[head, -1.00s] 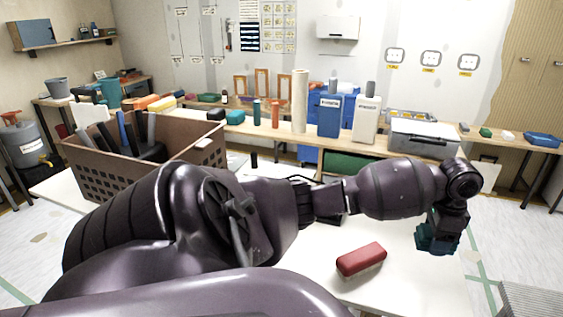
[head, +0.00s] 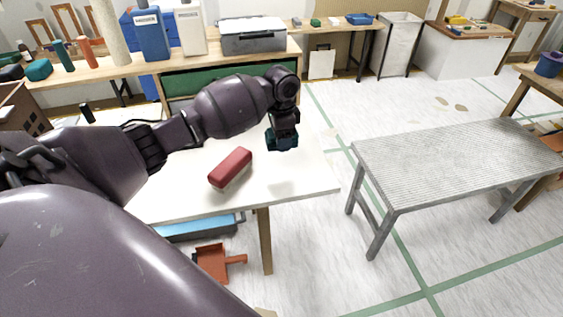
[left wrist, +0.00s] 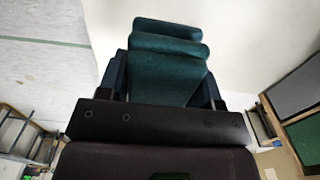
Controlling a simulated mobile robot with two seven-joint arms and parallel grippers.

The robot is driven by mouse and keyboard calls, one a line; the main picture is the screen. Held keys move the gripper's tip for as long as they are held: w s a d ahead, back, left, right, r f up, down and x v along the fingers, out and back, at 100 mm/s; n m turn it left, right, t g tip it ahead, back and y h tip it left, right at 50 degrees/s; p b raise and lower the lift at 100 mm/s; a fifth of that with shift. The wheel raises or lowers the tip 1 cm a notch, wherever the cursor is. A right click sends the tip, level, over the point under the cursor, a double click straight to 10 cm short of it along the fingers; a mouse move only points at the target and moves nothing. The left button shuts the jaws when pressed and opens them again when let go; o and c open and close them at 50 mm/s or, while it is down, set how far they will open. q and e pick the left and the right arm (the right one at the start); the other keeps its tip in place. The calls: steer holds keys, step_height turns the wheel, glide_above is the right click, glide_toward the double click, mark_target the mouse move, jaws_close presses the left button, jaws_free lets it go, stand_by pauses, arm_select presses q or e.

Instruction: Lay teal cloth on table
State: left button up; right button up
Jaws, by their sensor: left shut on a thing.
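My left gripper (head: 283,140) is shut on the folded teal cloth (left wrist: 168,78), which sits between its two fingers in the left wrist view. In the head view the gripper points down over the right part of the white table (head: 290,178). Only a small dark teal part shows there, and I cannot tell whether the cloth touches the tabletop. In the left wrist view, pale surface lies behind the cloth. My right gripper is not in view.
A red block (head: 230,168) lies on the white table, left of the gripper. A ribbed metal table (head: 450,160) stands to the right, across open floor. A wooden bench (head: 95,72) with containers and a grey case (head: 253,36) stands behind. A brown crate (head: 20,115) is at the left.

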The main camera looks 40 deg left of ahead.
mark_target(281, 168)
arm_select(q)
step_height(281, 168, down, 3)
steer(key=shift+f, duration=0.15)
steer(key=shift+f+b, duration=0.3)
steer(key=shift+f, duration=0.05)
step_height(281, 168, down, 5)
steer(key=shift+f+b, duration=0.2)
steer(key=shift+b, duration=0.5)
steer(key=shift+f, duration=0.2)
steer(key=shift+r, duration=0.15)
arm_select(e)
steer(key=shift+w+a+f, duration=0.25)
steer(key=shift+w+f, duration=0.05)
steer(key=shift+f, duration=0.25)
arm_select(q)
steer(key=o, duration=0.8)
steer(key=shift+o, duration=0.8)
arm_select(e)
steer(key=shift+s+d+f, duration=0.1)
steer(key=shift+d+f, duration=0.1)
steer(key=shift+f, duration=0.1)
